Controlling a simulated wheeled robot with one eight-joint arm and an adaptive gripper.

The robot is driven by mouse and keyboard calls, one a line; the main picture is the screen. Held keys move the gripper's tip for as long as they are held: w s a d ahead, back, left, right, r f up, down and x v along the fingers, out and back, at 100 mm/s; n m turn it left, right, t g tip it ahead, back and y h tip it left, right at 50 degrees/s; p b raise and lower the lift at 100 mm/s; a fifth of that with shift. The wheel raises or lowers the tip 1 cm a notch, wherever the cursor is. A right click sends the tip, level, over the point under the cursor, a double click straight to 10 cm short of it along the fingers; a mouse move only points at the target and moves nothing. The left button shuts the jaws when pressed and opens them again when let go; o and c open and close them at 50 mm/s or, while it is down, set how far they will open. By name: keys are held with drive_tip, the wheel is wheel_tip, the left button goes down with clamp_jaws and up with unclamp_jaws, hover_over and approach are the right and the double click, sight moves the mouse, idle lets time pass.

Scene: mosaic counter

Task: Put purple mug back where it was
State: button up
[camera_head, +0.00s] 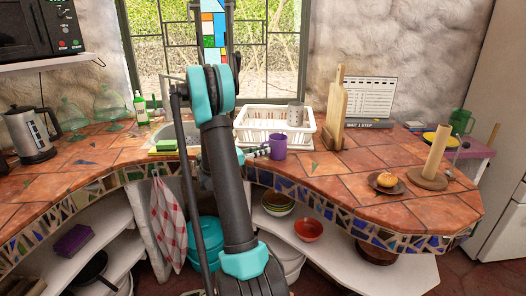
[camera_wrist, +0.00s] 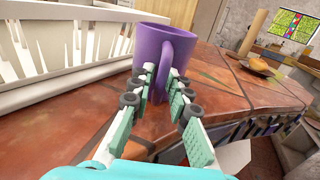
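The purple mug (camera_head: 278,147) is upright at the counter's front edge, right of my arm and in front of the dish rack. It fills the upper middle of the wrist view (camera_wrist: 150,52), its handle toward me. My gripper (camera_head: 262,152) reaches it from the left. In the wrist view the fingertips (camera_wrist: 164,76) are drawn close together, one on each side of the handle, and look shut on it. The fingers hide the mug's lower part, so I cannot tell whether its base touches the tiles.
The white dish rack (camera_head: 262,132) with a grey cup (camera_head: 295,113) stands behind the mug. A cutting board (camera_head: 336,108) stands to its right. A bun on a plate (camera_head: 386,182) and a paper-towel holder (camera_head: 437,152) are farther right. Tiles between the board and bun are clear.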

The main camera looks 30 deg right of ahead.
drive_tip(key=shift+o, duration=0.7)
drive_tip(key=shift+r, duration=0.2)
drive_tip(key=w+a, duration=0.2)
drive_tip(key=a, duration=1)
drive_tip(key=s+a+f+m+t+y, duration=0.2)
drive_tip(key=s+a+f+m+y, duration=0.2)
drive_tip(key=s+a, duration=0.4)
drive_tip(key=s+a+f+m+t+y, duration=0.2)
drive_tip(key=s+a+f+m+y, duration=0.2)
drive_tip(key=s+a+m+y, duration=0.3)
drive_tip(key=s+a+f+m+t+y, duration=0.2)
drive_tip(key=s+a+f+m+y, duration=0.2)
drive_tip(key=s+a+y, duration=0.3)
drive_tip(key=shift+s+a+m+t, duration=0.4)
drive_tip(key=shift+s+a+m, duration=0.3)
drive_tip(key=shift+s+a, duration=0.5)
drive_tip(key=shift+o, duration=0.2)
drive_tip(key=shift+d, duration=0.1)
